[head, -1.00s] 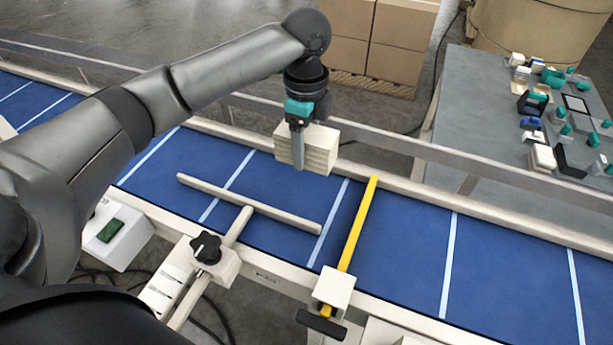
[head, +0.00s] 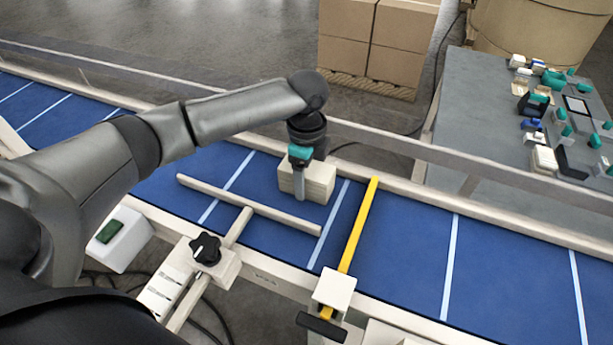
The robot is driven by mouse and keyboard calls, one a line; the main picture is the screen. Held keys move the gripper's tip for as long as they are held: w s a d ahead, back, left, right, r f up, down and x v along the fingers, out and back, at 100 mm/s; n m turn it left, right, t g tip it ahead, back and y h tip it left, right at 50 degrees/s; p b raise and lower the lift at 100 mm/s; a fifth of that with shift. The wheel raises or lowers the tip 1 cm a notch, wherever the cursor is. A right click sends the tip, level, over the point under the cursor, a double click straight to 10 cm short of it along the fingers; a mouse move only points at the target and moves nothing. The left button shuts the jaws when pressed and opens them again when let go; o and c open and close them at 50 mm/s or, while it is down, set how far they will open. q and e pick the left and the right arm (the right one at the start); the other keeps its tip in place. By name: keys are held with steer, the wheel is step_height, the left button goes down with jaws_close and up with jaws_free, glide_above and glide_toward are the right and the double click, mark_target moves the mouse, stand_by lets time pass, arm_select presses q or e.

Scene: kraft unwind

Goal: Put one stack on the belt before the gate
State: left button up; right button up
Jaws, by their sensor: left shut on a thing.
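A cream-coloured stack (head: 318,181) of thin layers is in the head view, over the blue belt (head: 400,240). My left gripper (head: 299,186) is shut on the stack from above, and one finger shows on its near face. The stack looks low at the belt surface; I cannot tell whether it touches. It is left of the yellow gate bar (head: 358,225), apart from it, beside a white line on the belt. The stack's far side is hidden. My right gripper is not in view.
A beige guide rail (head: 250,205) lies along the belt in front of the stack, held by a clamp with a black knob (head: 206,248). A frame rail runs behind the belt. A grey table (head: 490,110) with small parts and cardboard boxes (head: 375,40) stand beyond it.

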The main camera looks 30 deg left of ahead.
arm_select(q)
steer(key=o, duration=1.5)
steer(key=shift+f, duration=0.1)
step_height(320, 180, up, 12)
steer(key=shift+r, duration=0.2)
